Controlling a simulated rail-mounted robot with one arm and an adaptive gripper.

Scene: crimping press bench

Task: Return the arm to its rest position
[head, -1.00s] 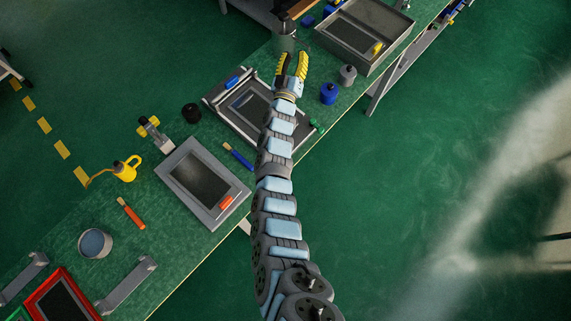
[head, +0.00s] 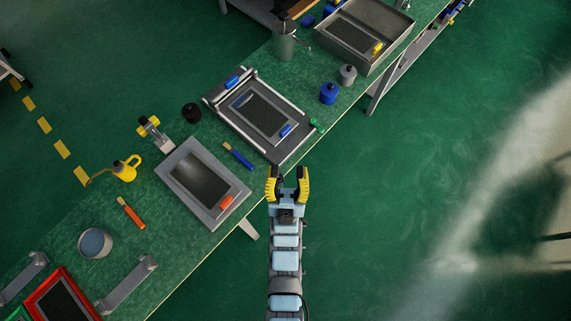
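My gripper (head: 288,180) has yellow-padded fingers. They stand apart with nothing between them, so it is open and empty. In the head view it is in the lower middle, pointing up the picture, over the green floor just off the bench's front edge. My arm runs straight down from it to the bottom edge of the picture. The green bench top (head: 75,235) lies to its upper left, and the gripper appears clear of everything on it.
The nearest things are a grey tray with an orange piece (head: 205,185) and a framed tray with blue pieces (head: 292,148). A blue-handled tool (head: 239,157), blue jar (head: 328,93) and grey bin (head: 392,42) are also on the bench. The floor (head: 400,210) to the right is clear.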

